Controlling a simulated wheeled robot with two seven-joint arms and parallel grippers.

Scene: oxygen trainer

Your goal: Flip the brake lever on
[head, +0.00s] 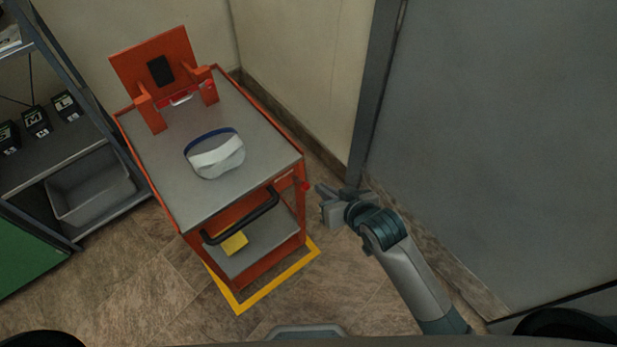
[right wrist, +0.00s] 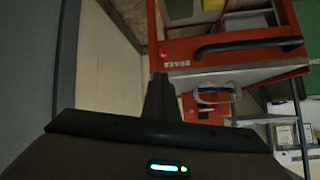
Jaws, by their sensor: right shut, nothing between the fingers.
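The orange cart (head: 122,128) stands in the left half of the head view. The brake lever's red knob (head: 306,186) is at the cart's front right corner. The red knob also shows in the right wrist view (right wrist: 163,54), beside a label that seems to read BRAKE. My right gripper (head: 323,198) is shut and empty, just right of the red knob; I see a small gap between them in the head view. In the right wrist view the dark fingers (right wrist: 159,92) point toward the cart's front panel. My left gripper is not in view.
A black push handle (head: 243,222) crosses the cart's front. A white and blue visor-like item (head: 217,160) lies on the cart top. A yellow object (head: 235,243) is on the lower shelf. The grey door (head: 500,130) and wall are close on the right; shelving stands left.

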